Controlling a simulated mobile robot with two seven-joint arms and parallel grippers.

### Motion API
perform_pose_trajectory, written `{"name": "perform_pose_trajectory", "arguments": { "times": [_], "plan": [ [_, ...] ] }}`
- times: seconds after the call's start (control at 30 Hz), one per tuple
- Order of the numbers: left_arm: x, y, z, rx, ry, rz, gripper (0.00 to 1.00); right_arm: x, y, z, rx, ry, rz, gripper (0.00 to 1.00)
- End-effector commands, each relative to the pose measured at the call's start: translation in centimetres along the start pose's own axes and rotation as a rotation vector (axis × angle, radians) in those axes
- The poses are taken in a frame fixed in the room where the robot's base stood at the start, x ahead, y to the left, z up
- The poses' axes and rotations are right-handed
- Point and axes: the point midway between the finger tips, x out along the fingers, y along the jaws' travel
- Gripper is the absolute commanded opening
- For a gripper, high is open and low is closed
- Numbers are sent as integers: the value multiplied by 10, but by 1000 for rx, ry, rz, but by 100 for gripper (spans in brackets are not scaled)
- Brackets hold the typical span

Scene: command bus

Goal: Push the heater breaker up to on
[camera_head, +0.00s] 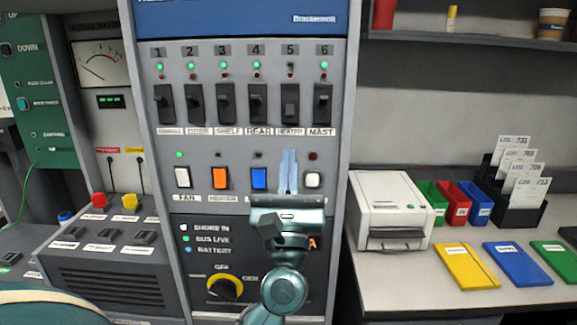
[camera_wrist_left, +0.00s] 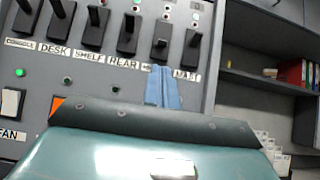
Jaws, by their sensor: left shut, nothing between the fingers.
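The heater breaker (camera_head: 290,106) is the fifth black switch in the upper row, under number 5. Its lever sits lower than those beside it, and the green lamp above it looks dark. It also shows in the left wrist view (camera_wrist_left: 160,47), lever down. My left gripper (camera_head: 289,152) is shut and empty, its blue fingers pointing up just below the heater label. In the left wrist view the closed fingertips (camera_wrist_left: 162,70) are below the breaker and overlap part of its label. I cannot tell whether they touch the panel. My right gripper is not in view.
The neighbouring rear breaker (camera_head: 256,103) and mast breaker (camera_head: 322,103) stand close on either side, levers up. Below are an orange button (camera_head: 220,178), a blue button (camera_head: 259,178) and a white button (camera_head: 313,180). A printer (camera_head: 390,207) stands on the right counter.

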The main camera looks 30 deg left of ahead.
Motion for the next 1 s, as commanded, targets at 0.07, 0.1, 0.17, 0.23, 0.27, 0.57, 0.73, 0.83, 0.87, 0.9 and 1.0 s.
{"name": "perform_pose_trajectory", "arguments": {
  "times": [0.07, 0.1, 0.17, 0.23, 0.27, 0.57, 0.73, 0.83, 0.87, 0.9, 1.0],
  "plan": [
    [20, 0, 4, 0, -2, 2, 0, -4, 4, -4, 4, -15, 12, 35],
    [27, 0, 4, 1, -2, 1, 0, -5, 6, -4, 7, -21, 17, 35],
    [36, 0, 4, 2, -2, 1, 0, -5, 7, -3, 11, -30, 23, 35],
    [45, 0, 3, 1, -1, 0, 0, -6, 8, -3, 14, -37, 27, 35],
    [48, 0, 2, 1, -1, 0, 0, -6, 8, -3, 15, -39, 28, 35],
    [58, 0, 0, 1, 1, 0, 0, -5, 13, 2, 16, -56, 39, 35],
    [58, 0, 0, 1, 0, 0, 0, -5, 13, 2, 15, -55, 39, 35],
    [58, 0, 0, 1, 0, 0, 0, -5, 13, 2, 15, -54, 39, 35],
    [58, 0, -1, 1, 0, 0, 0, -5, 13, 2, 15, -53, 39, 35],
    [59, -1, -1, 0, 0, 0, 0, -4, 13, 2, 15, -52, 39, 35],
    [62, -3, -4, 0, -1, 1, 0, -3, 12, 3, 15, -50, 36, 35]
  ]
}}
